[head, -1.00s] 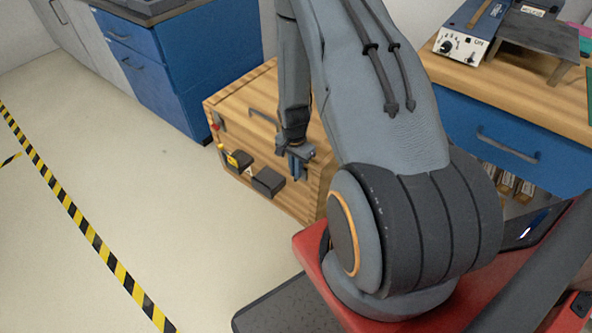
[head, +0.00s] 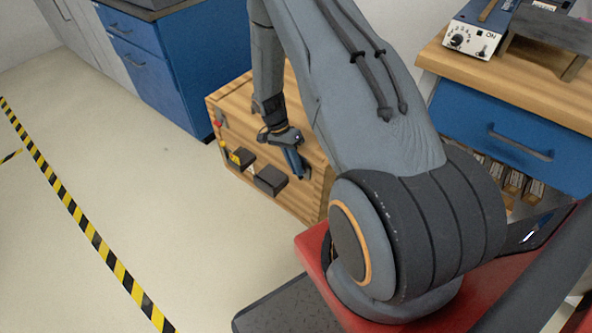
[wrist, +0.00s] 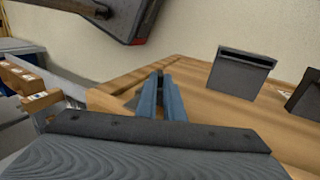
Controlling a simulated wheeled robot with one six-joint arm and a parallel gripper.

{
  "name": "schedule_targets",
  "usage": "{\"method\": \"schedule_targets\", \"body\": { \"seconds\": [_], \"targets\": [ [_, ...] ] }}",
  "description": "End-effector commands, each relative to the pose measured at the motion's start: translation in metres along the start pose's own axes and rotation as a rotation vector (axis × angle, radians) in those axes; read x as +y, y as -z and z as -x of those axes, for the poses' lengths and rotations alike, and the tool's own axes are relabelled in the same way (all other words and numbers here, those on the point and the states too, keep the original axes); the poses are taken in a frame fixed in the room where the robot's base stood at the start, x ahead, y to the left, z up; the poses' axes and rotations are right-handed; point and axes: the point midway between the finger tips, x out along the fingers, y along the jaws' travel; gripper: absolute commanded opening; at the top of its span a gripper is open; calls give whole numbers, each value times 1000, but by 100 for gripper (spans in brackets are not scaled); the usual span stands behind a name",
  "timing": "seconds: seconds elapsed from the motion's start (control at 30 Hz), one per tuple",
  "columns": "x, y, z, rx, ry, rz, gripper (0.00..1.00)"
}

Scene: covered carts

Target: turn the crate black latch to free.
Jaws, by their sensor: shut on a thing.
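The wooden crate (head: 228,105) stands on the floor left of my arm, and its board also shows in the wrist view (wrist: 200,75). My gripper (head: 298,172) is at the crate, with its blue fingers slanted in the head view. In the wrist view its two fingers (wrist: 160,82) are close together, shut on a small dark part between the tips, which I take for the black latch. The latch is almost wholly hidden by the fingers, so its angle cannot be told.
Two dark blocks, one with yellow (head: 241,157) and one plain (head: 270,181), stick out of the crate beside my gripper. Blue cabinets (head: 160,65) stand behind. A wooden bench (head: 500,85) is at the right. The floor at the left is open, with striped tape (head: 75,215).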

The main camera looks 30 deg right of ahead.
Motion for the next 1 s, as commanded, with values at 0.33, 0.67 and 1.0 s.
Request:
{"method": "schedule_targets", "body": {
  "seconds": [0.33,0.67,1.0],
  "targets": [
    [-4,0,-1,-1,-85,0,0],
    [-4,-1,0,-1,-90,0,0],
    [-4,0,0,-1,-90,0,27]
  ]
}}
